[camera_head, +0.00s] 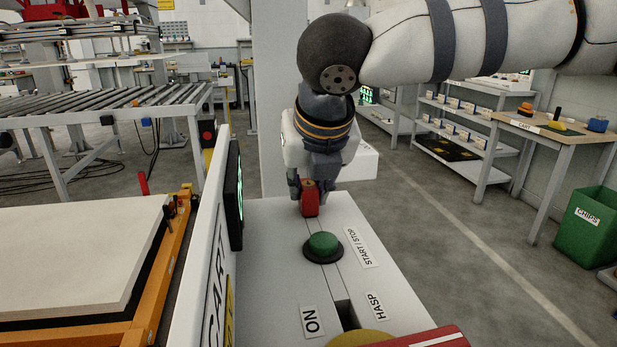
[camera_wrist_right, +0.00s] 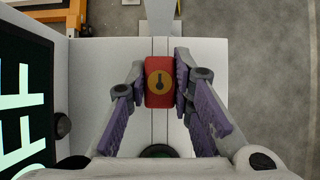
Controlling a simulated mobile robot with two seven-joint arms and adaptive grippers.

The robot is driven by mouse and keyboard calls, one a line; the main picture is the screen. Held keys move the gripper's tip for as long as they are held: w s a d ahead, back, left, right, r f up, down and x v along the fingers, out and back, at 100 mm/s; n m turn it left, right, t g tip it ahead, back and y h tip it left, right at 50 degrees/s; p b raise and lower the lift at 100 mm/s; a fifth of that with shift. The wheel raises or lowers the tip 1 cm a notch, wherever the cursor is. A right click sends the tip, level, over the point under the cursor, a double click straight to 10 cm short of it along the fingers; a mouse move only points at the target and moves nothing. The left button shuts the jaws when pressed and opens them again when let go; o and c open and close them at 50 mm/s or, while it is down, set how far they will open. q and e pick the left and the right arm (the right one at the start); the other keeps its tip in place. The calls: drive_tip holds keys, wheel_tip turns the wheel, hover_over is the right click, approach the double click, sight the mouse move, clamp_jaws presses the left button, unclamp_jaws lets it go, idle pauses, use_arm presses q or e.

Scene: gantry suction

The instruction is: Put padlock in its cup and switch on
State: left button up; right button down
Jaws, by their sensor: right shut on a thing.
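My right gripper (camera_head: 310,192) is shut on a red padlock (camera_head: 311,205) above the far end of a white console top (camera_head: 285,240). In the right wrist view the padlock (camera_wrist_right: 160,81) sits between both fingers and shows a yellow disc with a dark keyhole mark. I cannot tell whether it touches the console. At the near edge, a yellow round part (camera_head: 362,339) and a red bar with a white stripe (camera_head: 432,340) look like a switch, cut off by the frame. ON and HASP labels lie beside it. I cannot make out the cup. My left gripper is out of view.
A green button (camera_head: 323,244) marked START/STOP stands between the padlock and the red bar. A screen (camera_wrist_right: 22,95) on the console's left reads OFF. An orange-framed table (camera_head: 165,270) with a pale board stands left.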

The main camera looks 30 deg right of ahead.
drive_tip(key=c, duration=1.3)
unclamp_jaws()
